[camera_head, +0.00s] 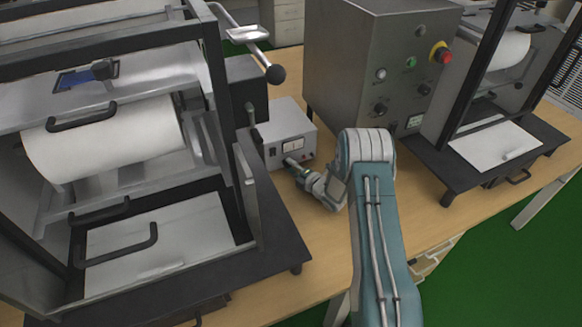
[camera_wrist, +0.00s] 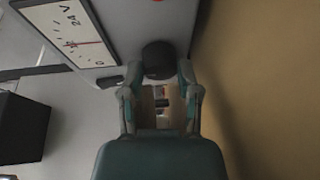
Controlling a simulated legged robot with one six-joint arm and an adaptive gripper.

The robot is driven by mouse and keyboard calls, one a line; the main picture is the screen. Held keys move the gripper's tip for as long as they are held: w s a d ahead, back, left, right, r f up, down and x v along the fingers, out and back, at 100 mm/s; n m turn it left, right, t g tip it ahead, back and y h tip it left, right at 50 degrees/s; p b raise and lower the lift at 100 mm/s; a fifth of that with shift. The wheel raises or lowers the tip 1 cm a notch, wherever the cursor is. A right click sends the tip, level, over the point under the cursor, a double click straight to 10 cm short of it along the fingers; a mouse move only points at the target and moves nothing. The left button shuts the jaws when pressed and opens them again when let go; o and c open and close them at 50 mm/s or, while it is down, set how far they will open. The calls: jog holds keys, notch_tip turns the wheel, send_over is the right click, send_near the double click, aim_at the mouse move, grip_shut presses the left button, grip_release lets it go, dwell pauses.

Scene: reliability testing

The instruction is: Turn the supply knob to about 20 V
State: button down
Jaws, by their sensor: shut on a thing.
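The supply (camera_head: 284,126) is a small light-grey box on the wooden table, between the two larger machines. In the wrist view its dark round knob (camera_wrist: 158,58) sits between the fingertips of my gripper (camera_wrist: 157,76), which is shut on it. The white meter (camera_wrist: 72,32) beside the knob appears sideways, with "24 V" lettering and a thin red needle; its exact reading is too small to tell. In the head view my gripper (camera_head: 296,168) reaches the front of the supply, and the knob is hidden there.
A press-like machine with a white roll (camera_head: 105,138) stands close on the left. A grey control cabinet (camera_head: 375,60) with a red button (camera_head: 442,54) stands behind on the right. Bare table (camera_head: 310,225) lies in front of the supply.

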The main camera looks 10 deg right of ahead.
jog(key=shift+d+f, duration=0.1)
jog(key=shift+f, duration=0.15)
jog(key=shift+c, duration=1.6)
grip_release()
jog(key=shift+r, duration=0.1)
jog(key=v, duration=1.2)
jog(key=shift+w, duration=0.1)
